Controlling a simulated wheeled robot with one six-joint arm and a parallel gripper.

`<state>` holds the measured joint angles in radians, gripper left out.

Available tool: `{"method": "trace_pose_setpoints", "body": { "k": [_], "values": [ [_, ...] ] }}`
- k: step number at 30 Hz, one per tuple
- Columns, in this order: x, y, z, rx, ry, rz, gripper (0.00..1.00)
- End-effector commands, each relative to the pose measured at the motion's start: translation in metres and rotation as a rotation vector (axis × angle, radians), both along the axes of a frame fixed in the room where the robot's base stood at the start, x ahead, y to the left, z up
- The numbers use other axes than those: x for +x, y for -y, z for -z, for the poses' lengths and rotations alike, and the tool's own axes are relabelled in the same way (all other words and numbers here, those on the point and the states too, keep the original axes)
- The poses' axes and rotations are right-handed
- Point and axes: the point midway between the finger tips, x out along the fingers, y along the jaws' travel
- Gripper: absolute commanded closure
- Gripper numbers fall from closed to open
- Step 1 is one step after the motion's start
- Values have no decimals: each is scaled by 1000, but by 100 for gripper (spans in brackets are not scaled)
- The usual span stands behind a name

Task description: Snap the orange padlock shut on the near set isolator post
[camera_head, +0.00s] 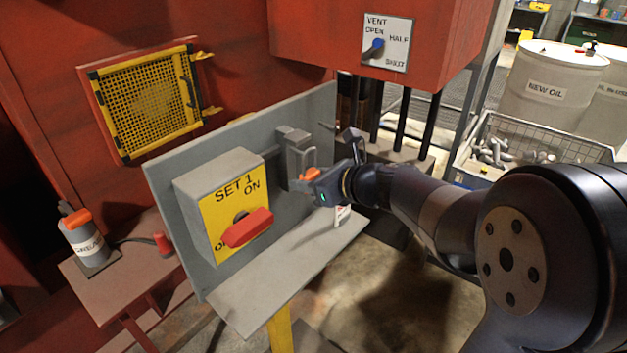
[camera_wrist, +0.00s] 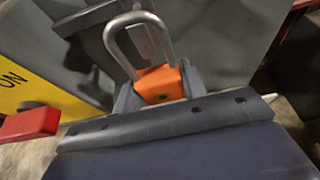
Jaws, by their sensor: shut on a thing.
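The orange padlock (camera_head: 310,174) is held in my gripper (camera_head: 314,180), in front of the isolator panel. In the wrist view the orange padlock body (camera_wrist: 160,86) sits between the two jaws of my gripper (camera_wrist: 160,93), with its silver shackle (camera_wrist: 138,38) pointing up and away. The isolator post (camera_head: 297,157) is a grey bracket on the panel, right of the SET 1 box (camera_head: 215,190). The shackle appears close to the post; whether it is around it, and whether it is latched, I cannot tell. The red handle (camera_head: 248,228) lies tilted between ON and the other mark.
A grey shelf (camera_head: 270,270) juts out below the panel. A grease can (camera_head: 85,240) stands on a side table at left. A yellow mesh guard (camera_head: 150,105), a vent switch plate (camera_head: 387,42) and a wire basket (camera_head: 535,150) are farther back.

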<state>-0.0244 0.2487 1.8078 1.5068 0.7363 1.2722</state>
Motion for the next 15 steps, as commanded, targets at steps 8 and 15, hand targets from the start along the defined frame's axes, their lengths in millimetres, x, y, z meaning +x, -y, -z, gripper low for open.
{"method": "trace_pose_setpoints", "body": {
  "k": [8, 15],
  "values": [
    [7, -8, -1, 0, 1, 0, 86],
    [13, -14, -1, 1, 1, 0, 86]
  ]
}}
